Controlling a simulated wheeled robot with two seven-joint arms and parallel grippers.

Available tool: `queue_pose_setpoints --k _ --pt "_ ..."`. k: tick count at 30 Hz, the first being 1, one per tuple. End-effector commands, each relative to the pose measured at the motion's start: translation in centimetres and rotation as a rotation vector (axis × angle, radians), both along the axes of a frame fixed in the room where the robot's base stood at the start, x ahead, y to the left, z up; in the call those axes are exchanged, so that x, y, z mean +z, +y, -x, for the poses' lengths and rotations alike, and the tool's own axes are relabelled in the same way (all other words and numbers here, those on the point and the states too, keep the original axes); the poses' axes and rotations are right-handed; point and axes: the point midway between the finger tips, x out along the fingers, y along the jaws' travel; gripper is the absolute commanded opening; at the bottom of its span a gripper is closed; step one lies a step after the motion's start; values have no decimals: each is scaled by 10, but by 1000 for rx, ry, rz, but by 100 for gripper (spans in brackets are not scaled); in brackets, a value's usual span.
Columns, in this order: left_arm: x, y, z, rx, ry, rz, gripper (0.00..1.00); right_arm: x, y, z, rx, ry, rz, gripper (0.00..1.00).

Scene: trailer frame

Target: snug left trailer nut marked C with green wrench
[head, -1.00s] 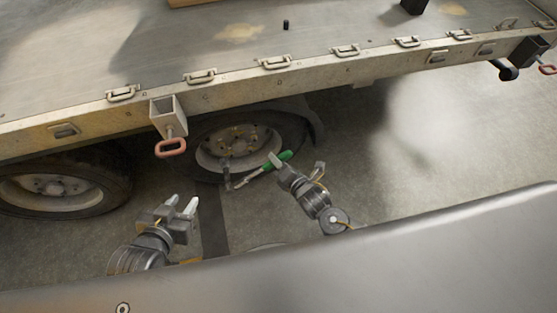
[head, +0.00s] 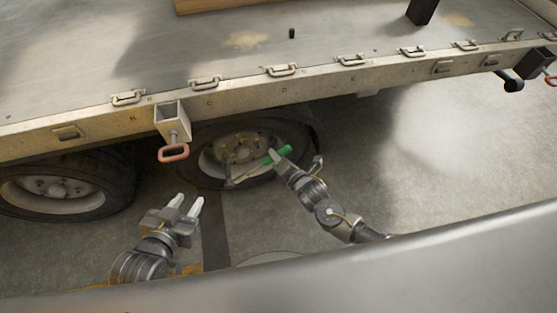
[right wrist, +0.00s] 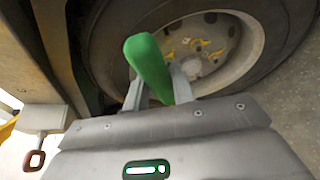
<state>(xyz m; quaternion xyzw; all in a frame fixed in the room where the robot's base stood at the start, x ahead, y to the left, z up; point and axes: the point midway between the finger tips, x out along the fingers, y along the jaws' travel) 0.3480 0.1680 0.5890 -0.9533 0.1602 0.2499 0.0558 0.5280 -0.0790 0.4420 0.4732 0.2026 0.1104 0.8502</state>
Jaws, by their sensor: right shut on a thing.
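The green wrench shows by its green handle (head: 280,154) in front of the right trailer wheel, with its shaft slanting down left toward the wheel's lower left rim. My right gripper (head: 275,158) is shut on that handle. In the right wrist view the handle (right wrist: 150,68) sticks up between the fingertips. The wheel hub (head: 238,148) carries several brass-coloured nuts; it also shows in the right wrist view (right wrist: 205,45). I cannot tell which nut is marked C, or whether the wrench head touches one. My left gripper (head: 186,204) is open and empty, left of the wheel.
The trailer bed edge (head: 250,92) with metal handles runs above the wheels. A bracket with a reddish ring (head: 174,152) hangs left of the right wheel. A second wheel (head: 60,192) stands at left. The floor at right (head: 440,150) is clear.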

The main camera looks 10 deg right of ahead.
Motion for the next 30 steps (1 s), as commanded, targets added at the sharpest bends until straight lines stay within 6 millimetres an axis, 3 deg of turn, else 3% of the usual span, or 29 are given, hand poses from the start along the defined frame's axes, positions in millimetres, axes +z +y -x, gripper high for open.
queue_pose_setpoints --k 30 --pt "-2 1 -1 -2 -5 0 36 2 2 -17 -1 -6 -4 0"
